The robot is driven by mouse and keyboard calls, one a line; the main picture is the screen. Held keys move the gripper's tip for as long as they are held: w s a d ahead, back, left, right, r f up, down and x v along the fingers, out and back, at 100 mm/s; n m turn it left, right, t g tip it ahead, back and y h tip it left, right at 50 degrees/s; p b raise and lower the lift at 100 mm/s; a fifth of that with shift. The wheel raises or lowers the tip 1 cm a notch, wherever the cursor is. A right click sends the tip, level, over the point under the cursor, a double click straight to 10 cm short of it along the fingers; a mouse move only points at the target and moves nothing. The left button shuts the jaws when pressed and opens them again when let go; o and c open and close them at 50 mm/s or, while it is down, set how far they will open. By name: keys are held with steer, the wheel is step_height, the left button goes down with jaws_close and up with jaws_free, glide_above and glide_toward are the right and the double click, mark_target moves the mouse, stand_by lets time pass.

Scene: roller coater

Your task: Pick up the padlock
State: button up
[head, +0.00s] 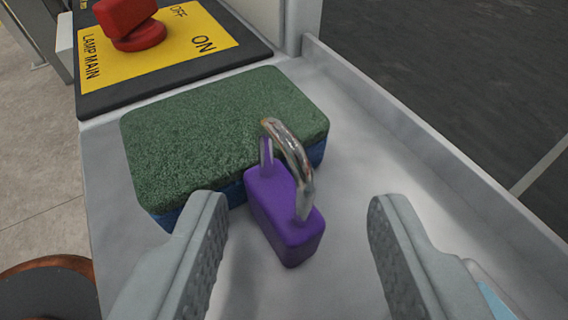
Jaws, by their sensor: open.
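The padlock (284,214) has a purple body and a shiny metal shackle. It stands on a light grey shelf, in front of a sponge and touching or very near it, with its shackle pointing up and partly overlapping the sponge in the picture. My gripper (298,218) is open, with one grey ridged finger to the left of the padlock and one to the right. The padlock shows between the fingers, with a wider gap on its right side. Neither finger appears to touch it.
A sponge (215,130), green on top and blue below, lies behind the padlock, close to the left finger. A yellow switch panel (200,35) with a red knob (138,35) is at the back. The shelf (365,150) has a raised right rim. A brown-rimmed round object (50,265) is lower left.

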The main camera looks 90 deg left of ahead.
jaws_close()
stand_by(0.3)
